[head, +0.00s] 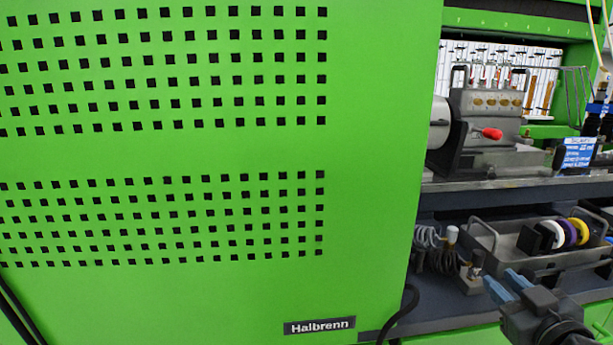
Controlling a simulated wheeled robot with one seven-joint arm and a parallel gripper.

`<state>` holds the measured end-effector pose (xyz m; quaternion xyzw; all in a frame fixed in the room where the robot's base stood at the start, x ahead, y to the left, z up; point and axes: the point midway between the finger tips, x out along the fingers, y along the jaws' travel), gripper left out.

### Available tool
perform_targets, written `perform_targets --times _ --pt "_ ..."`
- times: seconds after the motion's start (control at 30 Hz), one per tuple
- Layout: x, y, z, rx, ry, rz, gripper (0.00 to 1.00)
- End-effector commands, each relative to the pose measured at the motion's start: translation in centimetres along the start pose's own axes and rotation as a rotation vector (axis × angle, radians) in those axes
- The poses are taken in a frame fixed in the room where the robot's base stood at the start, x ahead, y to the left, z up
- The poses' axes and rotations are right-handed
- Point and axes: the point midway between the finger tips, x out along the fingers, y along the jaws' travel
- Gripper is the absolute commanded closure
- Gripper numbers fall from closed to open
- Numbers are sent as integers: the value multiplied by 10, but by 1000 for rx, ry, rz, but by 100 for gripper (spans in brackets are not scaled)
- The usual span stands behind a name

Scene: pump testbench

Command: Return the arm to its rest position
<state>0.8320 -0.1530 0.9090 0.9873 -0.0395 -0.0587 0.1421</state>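My gripper (508,285) shows at the lower right, with two light-blue fingertips on a dark grey body. The fingertips are apart and I see nothing between them, so it is open and empty. It appears in front of the lower shelf, near the grey tray (483,236). The rest of my arm is mostly cut off by the lower right of the picture.
The tray holds several coloured rolls (567,232). A metal pump fixture (487,120) with a red-tipped lever (491,133) stands above. Coiled cables (428,238) lie left of the tray.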

Motion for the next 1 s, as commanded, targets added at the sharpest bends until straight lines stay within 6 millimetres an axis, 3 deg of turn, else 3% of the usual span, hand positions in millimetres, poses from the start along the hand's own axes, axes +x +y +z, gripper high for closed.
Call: perform_targets --times 0.03,0.2,0.5,0.73,1.0 --pt "-17 -17 14 25 -19 -1 70" --pt "-72 -57 46 98 -57 11 70" --pt "-183 -107 77 184 -110 16 70" --pt "-272 -126 75 224 -136 -4 70" --pt "-367 -129 50 254 -151 -60 70"
